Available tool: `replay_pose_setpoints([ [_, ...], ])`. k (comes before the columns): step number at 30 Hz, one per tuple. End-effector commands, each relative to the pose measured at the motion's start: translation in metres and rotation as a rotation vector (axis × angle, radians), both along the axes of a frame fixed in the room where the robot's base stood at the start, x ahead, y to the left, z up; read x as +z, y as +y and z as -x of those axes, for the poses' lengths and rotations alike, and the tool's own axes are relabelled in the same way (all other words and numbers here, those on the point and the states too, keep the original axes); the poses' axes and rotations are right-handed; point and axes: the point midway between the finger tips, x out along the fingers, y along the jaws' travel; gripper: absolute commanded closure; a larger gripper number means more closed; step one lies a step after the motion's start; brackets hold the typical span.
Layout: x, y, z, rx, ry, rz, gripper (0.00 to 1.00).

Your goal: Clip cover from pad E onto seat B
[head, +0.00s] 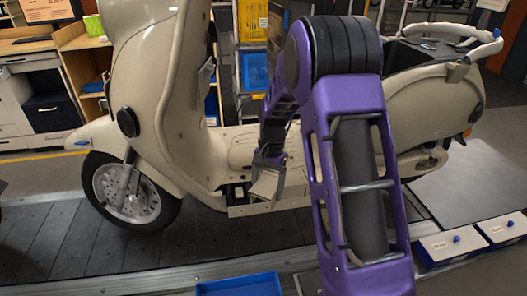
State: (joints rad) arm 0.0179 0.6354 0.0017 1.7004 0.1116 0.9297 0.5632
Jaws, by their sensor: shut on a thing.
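My gripper (268,166) is low in front of the cream scooter (180,90), beside its footboard. It is shut on a small beige panel, the cover (264,186), which hangs tilted below the fingers. Just left of the cover, a dark opening (236,193) shows in the scooter's lower side. I cannot tell whether the cover touches the scooter. No letter marks are readable, so I cannot tell which spot is seat B or pad E. My purple arm hides part of the scooter's middle and rear.
The scooter stands on the dark slat conveyor (60,235). A blue tray (240,286) lies at the front edge. A grey flat surface (470,180) and white boxes with blue knobs (445,246) are at the right. Shelves with yellow and blue bins (255,72) stand behind.

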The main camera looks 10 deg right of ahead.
Motion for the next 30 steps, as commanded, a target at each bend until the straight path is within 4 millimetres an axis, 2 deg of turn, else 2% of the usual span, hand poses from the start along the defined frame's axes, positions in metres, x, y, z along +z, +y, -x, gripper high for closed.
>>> replay_pose_setpoints([
  [3, 0.014, -0.001, -0.026, -0.234, -0.004, -0.003, 0.76],
  [9, 0.039, -0.004, -0.061, -0.607, -0.003, -0.004, 0.76],
  [15, 0.056, -0.010, -0.082, -0.844, -0.002, -0.002, 0.76],
  [22, 0.059, -0.012, -0.087, -0.921, 0.001, 0.001, 0.76],
  [30, 0.040, -0.012, -0.087, -0.920, 0.001, 0.001, 0.76],
])
